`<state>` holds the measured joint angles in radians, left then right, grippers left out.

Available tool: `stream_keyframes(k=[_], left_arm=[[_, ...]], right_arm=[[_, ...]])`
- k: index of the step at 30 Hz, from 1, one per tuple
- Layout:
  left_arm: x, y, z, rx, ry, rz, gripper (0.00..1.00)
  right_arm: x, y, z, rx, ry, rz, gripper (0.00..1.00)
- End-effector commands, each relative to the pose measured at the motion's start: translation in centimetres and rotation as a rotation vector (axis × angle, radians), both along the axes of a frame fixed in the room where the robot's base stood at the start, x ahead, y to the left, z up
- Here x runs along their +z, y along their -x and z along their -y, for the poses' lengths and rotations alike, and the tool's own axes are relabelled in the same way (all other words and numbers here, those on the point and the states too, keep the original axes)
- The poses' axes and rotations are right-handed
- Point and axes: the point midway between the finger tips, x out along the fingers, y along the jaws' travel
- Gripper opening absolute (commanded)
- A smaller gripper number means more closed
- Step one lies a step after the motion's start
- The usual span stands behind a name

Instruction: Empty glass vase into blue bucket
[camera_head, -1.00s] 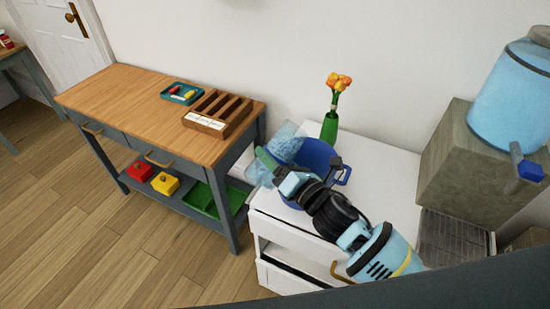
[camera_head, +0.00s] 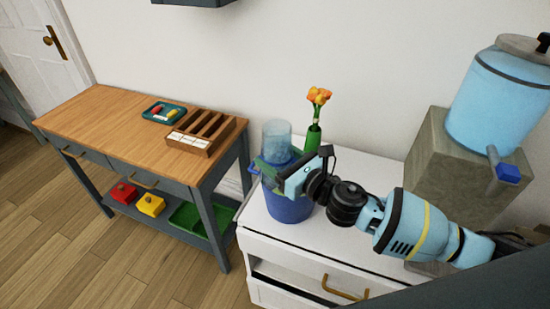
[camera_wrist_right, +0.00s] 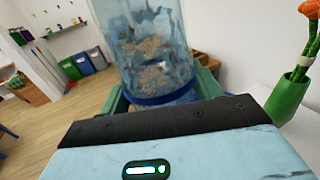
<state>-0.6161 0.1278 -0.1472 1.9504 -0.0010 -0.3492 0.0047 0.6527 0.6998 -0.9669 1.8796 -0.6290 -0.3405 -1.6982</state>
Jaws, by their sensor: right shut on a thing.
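The clear bluish glass vase (camera_head: 277,141) is upright in the head view, and its lower part is hidden by my right gripper (camera_head: 274,166). The green fingers are shut on the vase. In the right wrist view the vase (camera_wrist_right: 150,45) rises between the fingers (camera_wrist_right: 160,98), with brownish specks showing through its glass. Whether any water is in it I cannot tell. The blue bucket (camera_head: 288,207) stands on the white cabinet, below the gripper. Its mouth is mostly hidden by the gripper. My left gripper is out of view.
A green vase with orange flowers (camera_head: 313,137) stands close behind the bucket. A water dispenser (camera_head: 495,105) sits on a grey block (camera_head: 440,165) at the right. A wooden-topped table (camera_head: 110,115) at the left holds a slotted wooden box (camera_head: 203,130) and a teal tray (camera_head: 163,113).

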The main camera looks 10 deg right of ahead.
Motion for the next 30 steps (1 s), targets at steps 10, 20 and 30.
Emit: stream_keyframes(k=[10,20,30], left_arm=[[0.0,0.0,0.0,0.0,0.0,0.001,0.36],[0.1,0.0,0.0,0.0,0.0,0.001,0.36],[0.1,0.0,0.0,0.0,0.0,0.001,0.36]], right_arm=[[1.8,-0.1,0.0,0.002,-0.003,0.006,0.24],[4.1,0.0,0.0,0.001,-0.004,0.004,0.24],[4.2,0.0,0.0,0.001,-0.005,0.002,0.24]])
